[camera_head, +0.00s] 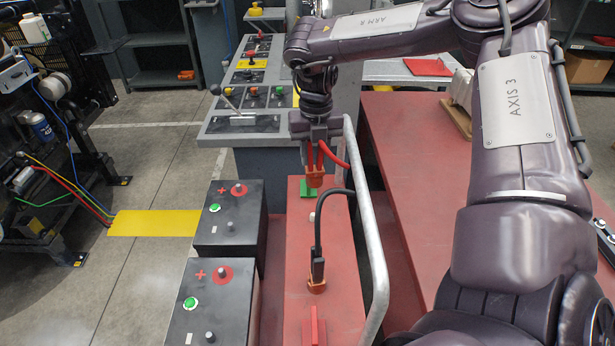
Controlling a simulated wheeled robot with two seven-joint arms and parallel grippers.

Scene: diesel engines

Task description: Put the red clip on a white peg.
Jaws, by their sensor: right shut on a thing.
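The red clip (316,177) has an orange lower end and a red cable curving off to the right. My right gripper (314,158) is shut on it from above and holds it upright over the red bench top. A short white peg (312,217) shows on the bench top just below the clip in the picture. A second orange clip (317,286) on a black cable sits nearer on the same top. My left gripper is out of view.
Two black batteries (232,245) with green buttons and red discs stand left of the bench. A green block (306,190) and a red block (313,327) are on the bench. A grey rail (371,235) runs along its right side. A control console (246,115) stands behind.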

